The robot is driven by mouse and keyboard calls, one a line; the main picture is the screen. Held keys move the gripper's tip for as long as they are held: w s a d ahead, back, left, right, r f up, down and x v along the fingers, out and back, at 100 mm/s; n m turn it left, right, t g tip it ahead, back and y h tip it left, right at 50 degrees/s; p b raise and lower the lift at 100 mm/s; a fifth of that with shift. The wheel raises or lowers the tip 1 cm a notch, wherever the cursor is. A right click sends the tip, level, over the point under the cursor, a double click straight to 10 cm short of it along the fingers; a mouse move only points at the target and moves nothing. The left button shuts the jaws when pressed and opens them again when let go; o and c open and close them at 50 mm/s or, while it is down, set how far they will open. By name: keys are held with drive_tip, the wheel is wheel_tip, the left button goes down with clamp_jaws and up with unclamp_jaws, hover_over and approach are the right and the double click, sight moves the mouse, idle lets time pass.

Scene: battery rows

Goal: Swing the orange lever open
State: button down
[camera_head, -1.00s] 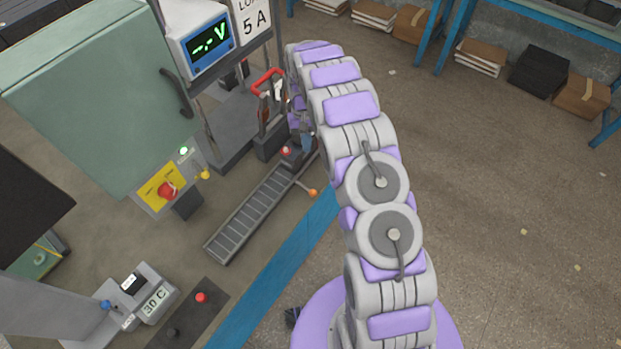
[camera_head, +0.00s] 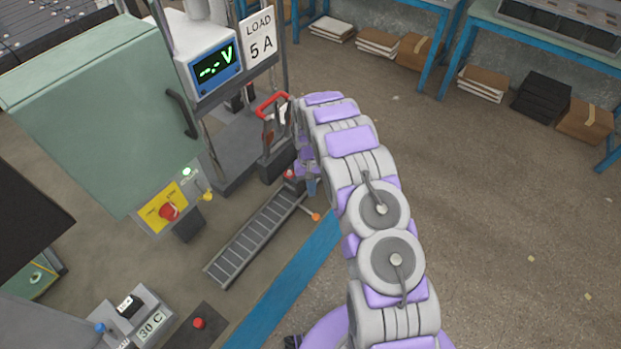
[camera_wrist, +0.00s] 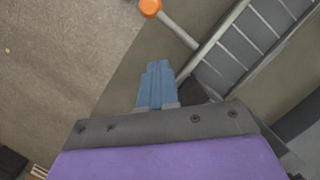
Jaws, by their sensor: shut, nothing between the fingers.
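The lever is a thin grey rod with an orange knob (camera_head: 315,217), sticking out at the near right side of a roller track (camera_head: 255,238). In the wrist view the orange knob (camera_wrist: 150,8) is at the top, and its rod runs down right to the track's rail (camera_wrist: 215,42). My gripper (camera_head: 311,187) is beside the far end of the track, behind the lever knob and partly hidden by my arm. In the wrist view its blue fingers (camera_wrist: 157,75) are together and empty, left of the rail and apart from the knob.
A green cabinet (camera_head: 100,110) with a red knob on a yellow plate (camera_head: 168,209) stands left. A red handle (camera_head: 272,103) and a meter (camera_head: 212,65) are behind the track. A blue floor stripe (camera_head: 285,285) runs in front. Open floor lies to the right.

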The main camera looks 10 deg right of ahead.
drive_tip(key=shift+x, duration=1)
drive_tip(key=shift+s+f+b, duration=0.1)
drive_tip(key=shift+s+b, duration=0.3)
drive_tip(key=shift+s, duration=1.5)
